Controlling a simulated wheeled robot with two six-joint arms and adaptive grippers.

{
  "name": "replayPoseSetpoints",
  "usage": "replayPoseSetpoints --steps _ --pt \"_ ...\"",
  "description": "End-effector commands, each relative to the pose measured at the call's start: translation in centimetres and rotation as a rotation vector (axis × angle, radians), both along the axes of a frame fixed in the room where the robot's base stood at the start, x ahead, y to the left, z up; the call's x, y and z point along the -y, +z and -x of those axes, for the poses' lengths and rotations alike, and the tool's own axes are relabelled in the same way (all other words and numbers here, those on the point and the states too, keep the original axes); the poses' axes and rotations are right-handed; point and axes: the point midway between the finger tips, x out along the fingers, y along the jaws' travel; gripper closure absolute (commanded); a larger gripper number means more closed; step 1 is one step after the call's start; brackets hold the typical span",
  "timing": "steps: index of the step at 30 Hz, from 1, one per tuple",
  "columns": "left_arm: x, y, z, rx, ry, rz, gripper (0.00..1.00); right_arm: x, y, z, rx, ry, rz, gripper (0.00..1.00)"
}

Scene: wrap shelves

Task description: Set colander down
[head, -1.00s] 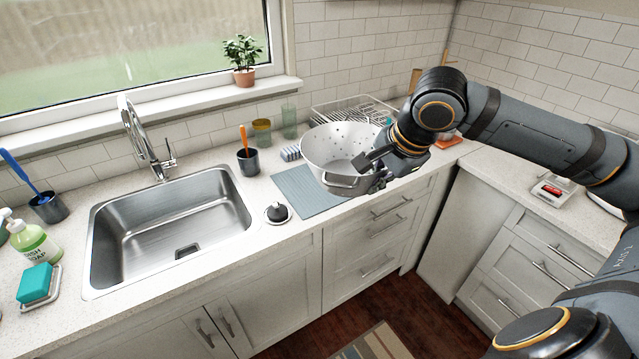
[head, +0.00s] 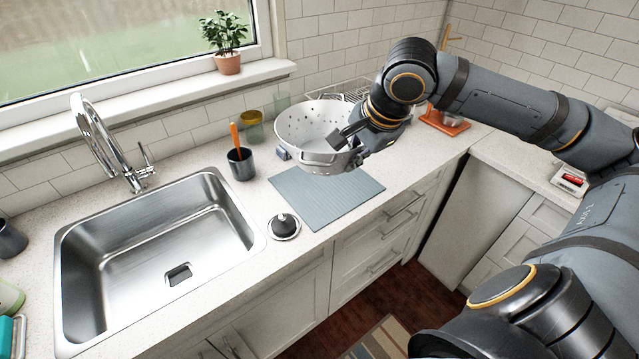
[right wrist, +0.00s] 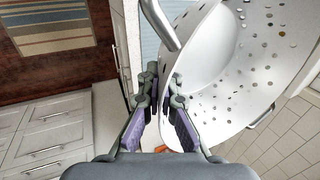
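The white colander (head: 300,125) with dark holes and a metal loop handle is upright over the far part of the grey-blue mat (head: 325,200). My right gripper (head: 352,148) is at the colander's right side. In the right wrist view its fingers (right wrist: 163,100) are closed at the colander's rim, with the bowl (right wrist: 235,70) filling the right side. The underside of the colander is hidden, but it seems to hang above the mat. My left gripper is in neither view now.
A sink (head: 160,260) with a faucet (head: 105,145) is on the left. A dish rack (head: 350,97) stands behind the colander. The mat's near part is bare.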

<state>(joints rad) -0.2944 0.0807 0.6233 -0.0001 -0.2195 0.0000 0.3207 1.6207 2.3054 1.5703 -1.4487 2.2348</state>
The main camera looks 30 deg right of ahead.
Motion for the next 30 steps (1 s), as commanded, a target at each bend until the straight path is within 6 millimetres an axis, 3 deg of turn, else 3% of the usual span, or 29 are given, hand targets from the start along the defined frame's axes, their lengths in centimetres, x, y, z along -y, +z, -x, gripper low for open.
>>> replayPoseSetpoints --steps 1,10,17,23,30 --pt "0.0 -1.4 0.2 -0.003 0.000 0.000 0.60 0.0 -1.3 0.0 0.001 0.000 0.001 1.00" --pt "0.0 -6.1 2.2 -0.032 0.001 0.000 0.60 0.0 -5.9 0.1 0.002 0.000 0.001 1.00" --pt "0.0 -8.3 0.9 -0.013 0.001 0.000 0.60 0.0 -8.2 0.1 0.002 0.000 0.001 1.00" --pt "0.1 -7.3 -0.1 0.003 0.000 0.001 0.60 0.2 -7.8 -0.2 -0.001 -0.001 -0.001 1.00" --pt "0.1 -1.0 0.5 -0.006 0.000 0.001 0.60 1.7 -8.1 -3.0 0.003 0.005 -0.013 1.00"
